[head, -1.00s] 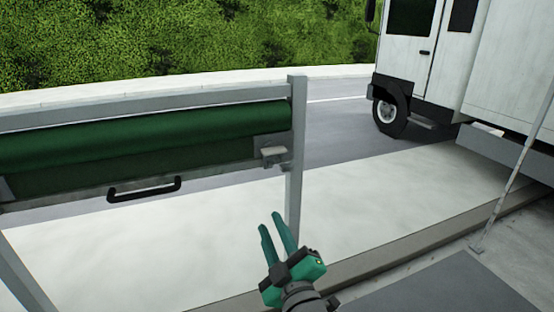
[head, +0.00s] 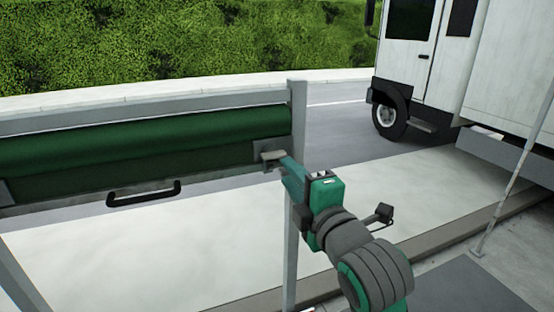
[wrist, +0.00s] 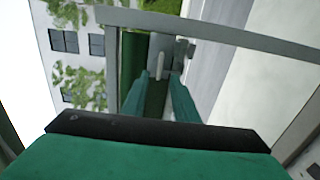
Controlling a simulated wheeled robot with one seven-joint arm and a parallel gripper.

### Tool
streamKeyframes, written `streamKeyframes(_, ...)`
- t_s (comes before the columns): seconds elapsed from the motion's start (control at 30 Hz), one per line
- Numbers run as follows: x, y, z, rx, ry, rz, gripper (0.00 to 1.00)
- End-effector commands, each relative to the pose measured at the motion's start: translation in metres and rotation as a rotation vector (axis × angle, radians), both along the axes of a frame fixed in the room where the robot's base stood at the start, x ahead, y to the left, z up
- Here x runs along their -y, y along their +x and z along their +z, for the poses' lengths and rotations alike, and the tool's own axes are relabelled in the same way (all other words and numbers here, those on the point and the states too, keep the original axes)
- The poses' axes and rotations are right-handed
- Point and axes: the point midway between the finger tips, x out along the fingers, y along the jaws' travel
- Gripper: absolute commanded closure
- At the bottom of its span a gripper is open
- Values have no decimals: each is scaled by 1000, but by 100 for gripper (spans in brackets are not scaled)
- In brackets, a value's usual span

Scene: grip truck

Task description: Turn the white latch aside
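The white latch (head: 271,156) is a small pale piece at the right end of the green roll's frame, beside the grey post. In the wrist view, the latch (wrist: 160,65) shows as a pale upright bar just beyond and between the fingertips. My gripper (head: 284,162) has reached the latch from the right in the head view. In the wrist view, my gripper (wrist: 161,78) has its two teal fingers apart with a gap between them. I cannot tell whether the fingers touch the latch. The fingers partly hide the latch's right side in the head view.
The green roll (head: 150,137) hangs in a grey frame with a black handle (head: 144,193) below it. The grey post (head: 297,105) stands close to my gripper. A white truck (head: 415,55) stands on the road at the right. Pale pavement below is clear.

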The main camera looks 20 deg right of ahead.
Motion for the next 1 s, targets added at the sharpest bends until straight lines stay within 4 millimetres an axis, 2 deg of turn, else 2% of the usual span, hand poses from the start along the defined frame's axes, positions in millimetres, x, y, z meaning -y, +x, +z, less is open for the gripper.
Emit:
streamKeyframes(0.2,-2,41,-1,-2,2,1,73)
streamKeyframes(0.4,-3,69,0,0,1,1,73)
streamKeyframes(0.6,-3,82,0,1,1,0,73)
streamKeyframes(0.9,-3,83,0,1,1,0,73)
streamKeyframes(1.0,-3,83,0,1,1,0,97)
